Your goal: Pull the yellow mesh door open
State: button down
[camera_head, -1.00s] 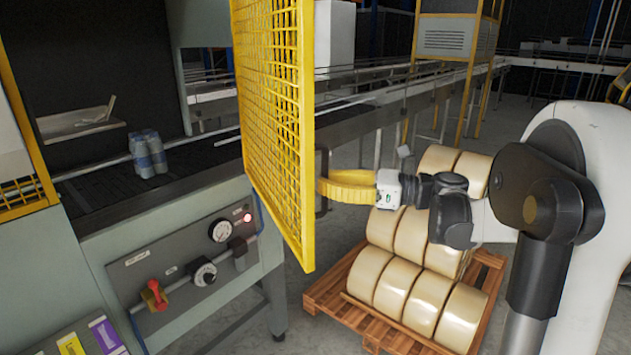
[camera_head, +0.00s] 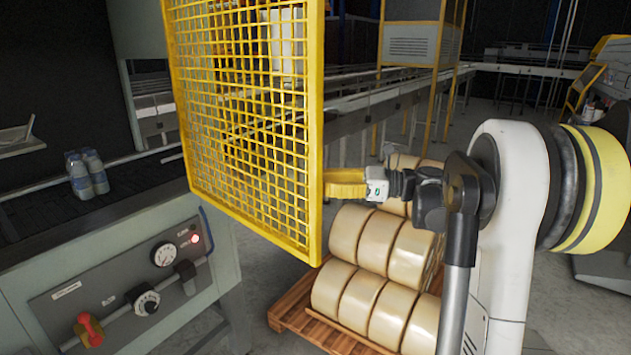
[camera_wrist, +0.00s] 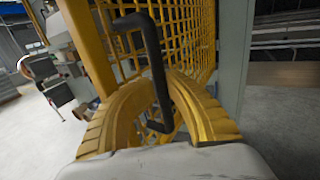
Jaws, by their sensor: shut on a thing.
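The yellow mesh door (camera_head: 245,110) stands swung out from the machine in the head view, its free edge toward the right. In the wrist view, the door's mesh (camera_wrist: 188,40) and yellow frame fill the upper middle. A black bar handle (camera_wrist: 150,65) is fixed to the door. My gripper (camera_wrist: 158,125) has its two yellow ribbed fingers on either side of the handle's lower part, shut on it. In the head view, my gripper (camera_head: 340,184) is at the door's right edge, and the handle is hidden there.
A pallet (camera_head: 300,325) with stacked cream rolls (camera_head: 385,248) stands on the floor below my gripper. The machine's control panel (camera_head: 125,285) has a gauge and a red-handled valve. Bottles (camera_head: 88,174) stand on the conveyor at left. Open floor lies at far right.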

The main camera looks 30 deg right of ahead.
jog(key=c, duration=1.4)
grip_release()
jog(key=shift+s+d, duration=0.15)
jog(key=v, duration=1.2)
